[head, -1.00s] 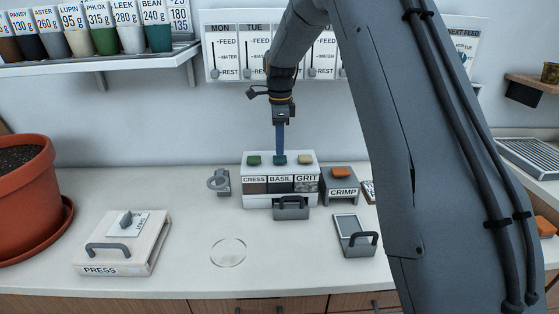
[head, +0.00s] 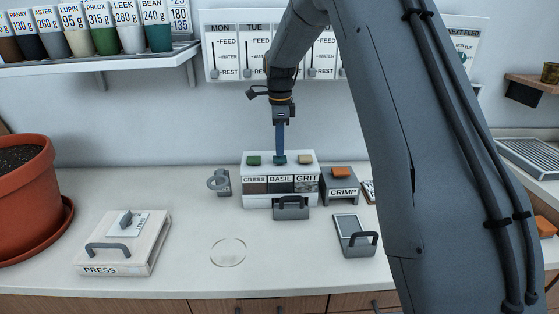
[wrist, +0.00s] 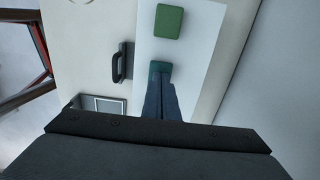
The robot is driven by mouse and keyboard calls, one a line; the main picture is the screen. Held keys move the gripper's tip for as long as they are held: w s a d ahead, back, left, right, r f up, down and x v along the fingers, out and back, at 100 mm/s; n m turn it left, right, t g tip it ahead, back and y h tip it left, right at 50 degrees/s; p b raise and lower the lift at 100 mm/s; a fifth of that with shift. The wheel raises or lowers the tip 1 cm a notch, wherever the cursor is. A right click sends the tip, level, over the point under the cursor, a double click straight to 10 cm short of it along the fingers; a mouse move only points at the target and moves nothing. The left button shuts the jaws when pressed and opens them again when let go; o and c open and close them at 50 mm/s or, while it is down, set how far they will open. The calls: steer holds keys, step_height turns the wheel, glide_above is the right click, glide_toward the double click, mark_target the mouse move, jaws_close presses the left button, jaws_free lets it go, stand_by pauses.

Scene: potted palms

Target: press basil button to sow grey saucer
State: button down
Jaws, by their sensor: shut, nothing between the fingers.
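The white dispenser box (head: 310,160) stands on the counter with panels marked CRESS, BASIL and GRIT. The teal button (head: 280,161) above BASIL is in the middle of its top, between a green button (head: 254,160) and a tan button (head: 305,159). My gripper (head: 280,153) points straight down, shut and empty, with its blue fingertips at the teal button. In the wrist view the fingertips (wrist: 161,84) overlap the teal button (wrist: 160,67), apparently touching it; how far it is pressed cannot be told.
A grey CRIMP box (head: 342,188) with an orange button stands right of the dispenser. A grey handled tray (head: 291,208) sits in front of the dispenser. A PRESS box (head: 122,250) and large terracotta pot (head: 25,190) are at left.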

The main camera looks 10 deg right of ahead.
mark_target(280, 158)
steer(key=shift+f, duration=0.75)
steer(key=shift+r, duration=0.1)
step_height(280, 158, up, 7)
steer(key=p, duration=0.4)
stand_by(0.6)
stand_by(0.5)
